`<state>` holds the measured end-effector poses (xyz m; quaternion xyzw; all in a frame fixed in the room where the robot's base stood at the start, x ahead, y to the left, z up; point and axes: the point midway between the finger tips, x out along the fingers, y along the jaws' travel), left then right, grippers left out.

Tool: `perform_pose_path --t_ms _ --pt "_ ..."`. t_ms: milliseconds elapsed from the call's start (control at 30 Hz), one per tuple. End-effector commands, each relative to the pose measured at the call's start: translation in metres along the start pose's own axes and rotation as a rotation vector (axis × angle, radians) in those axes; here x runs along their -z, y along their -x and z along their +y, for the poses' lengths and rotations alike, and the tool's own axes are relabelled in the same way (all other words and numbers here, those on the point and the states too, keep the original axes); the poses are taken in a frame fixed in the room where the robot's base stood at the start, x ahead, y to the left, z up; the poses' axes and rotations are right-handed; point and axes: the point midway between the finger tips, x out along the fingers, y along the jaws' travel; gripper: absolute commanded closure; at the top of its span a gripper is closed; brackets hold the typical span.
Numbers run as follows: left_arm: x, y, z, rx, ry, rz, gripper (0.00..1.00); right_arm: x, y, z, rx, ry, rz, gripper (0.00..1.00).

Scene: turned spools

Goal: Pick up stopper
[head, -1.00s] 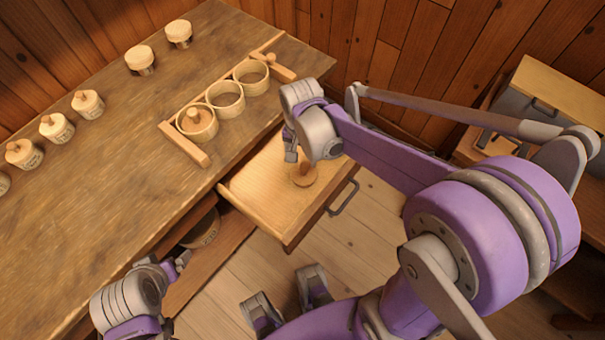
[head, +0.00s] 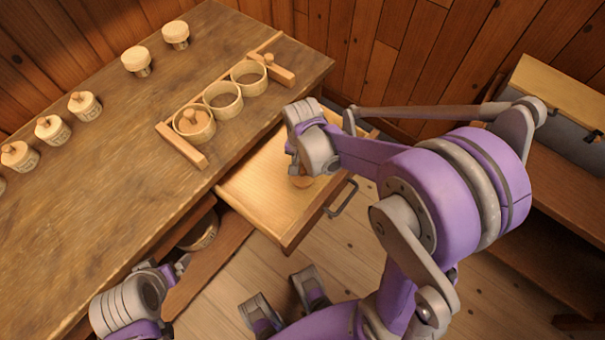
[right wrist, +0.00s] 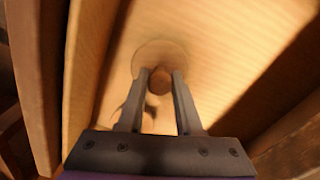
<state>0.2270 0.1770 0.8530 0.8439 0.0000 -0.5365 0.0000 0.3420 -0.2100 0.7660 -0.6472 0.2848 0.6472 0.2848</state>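The stopper (head: 303,181) is a round wooden disc with a knob, lying in the open drawer (head: 262,195). My right gripper (head: 295,168) is down at it and partly hides it in the head view. In the right wrist view the stopper's disc (right wrist: 158,50) lies beneath the fingertips. Its knob stands between the two fingers of the right gripper (right wrist: 161,78), which are apart on either side of it; no firm grip shows. My left gripper (head: 178,268) is empty beside the table's front edge, its fingers apart.
On the table (head: 110,210) a wooden rack holds three round rings (head: 222,101); the nearest has a knobbed stopper (head: 194,121) in it. Several knobbed jars (head: 53,130) stand at the left, and two flat-topped ones (head: 136,60) at the back. A round container (head: 200,232) sits on the shelf below.

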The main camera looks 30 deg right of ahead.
Motion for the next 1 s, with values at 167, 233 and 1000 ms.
perform_pose_path --t_ms 167,233,1000 --pt "0.000 0.000 0.000 0.000 0.000 0.000 0.08 0.000 0.000 0.000 0.000 0.000 0.000 1.00" --pt "0.000 0.000 0.000 0.000 0.000 0.000 0.08 0.000 0.000 0.000 0.000 0.000 0.000 1.00" --pt "0.008 0.012 0.000 0.000 0.000 0.005 0.08 0.000 0.078 0.000 0.000 0.000 0.000 1.00"
